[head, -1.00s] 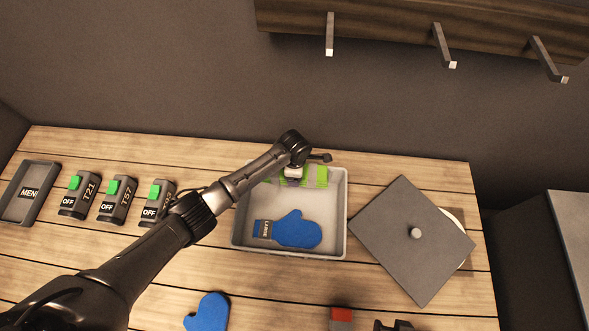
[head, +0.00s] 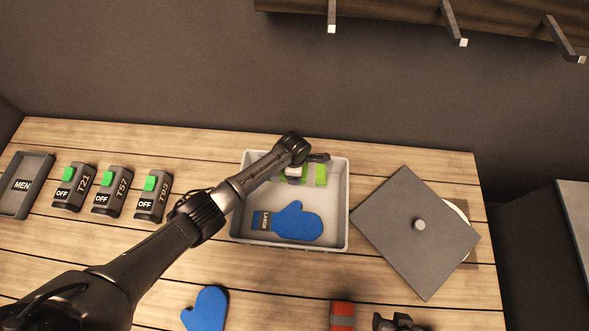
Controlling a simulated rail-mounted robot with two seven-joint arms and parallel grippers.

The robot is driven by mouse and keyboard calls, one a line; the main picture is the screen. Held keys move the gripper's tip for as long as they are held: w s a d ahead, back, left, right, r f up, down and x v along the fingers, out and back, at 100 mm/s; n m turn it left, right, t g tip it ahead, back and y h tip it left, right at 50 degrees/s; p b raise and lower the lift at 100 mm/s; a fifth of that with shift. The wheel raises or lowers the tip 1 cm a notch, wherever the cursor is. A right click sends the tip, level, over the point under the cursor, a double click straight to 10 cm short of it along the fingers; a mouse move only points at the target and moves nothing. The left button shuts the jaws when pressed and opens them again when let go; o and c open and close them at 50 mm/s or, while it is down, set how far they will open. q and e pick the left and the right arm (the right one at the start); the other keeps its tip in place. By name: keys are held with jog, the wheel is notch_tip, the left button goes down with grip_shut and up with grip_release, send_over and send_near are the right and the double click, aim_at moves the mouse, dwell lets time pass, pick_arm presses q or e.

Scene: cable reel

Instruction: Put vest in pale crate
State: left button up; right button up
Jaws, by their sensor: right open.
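The pale crate (head: 347,205) stands mid-table. A folded green piece with a pale stripe, which looks like a vest (head: 317,174), is in its back part, partly hidden by my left gripper (head: 293,176). That gripper is over the piece; its fingers are too hidden to show whether they hold it. A blue mitt (head: 297,222) with a dark label lies in the front of the crate. A folded red piece with a grey stripe (head: 342,316), possibly another vest, lies at the bottom edge. My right gripper (head: 398,322) is open at the bottom edge, right of the red piece.
A second blue mitt (head: 207,309) lies in front. A dark square plate with a knob (head: 400,260) covers something round and pale at right. Several labelled grey devices and a dark tray (head: 24,186) stand at left. Hooks (head: 453,22) hang above.

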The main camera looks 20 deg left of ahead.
dwell(0.3)
pick_arm(q)
jog(key=o, duration=1.1)
notch_tip(320, 180, up, 14)
jog(key=p, duration=0.5)
jog(key=shift+f, duration=0.15)
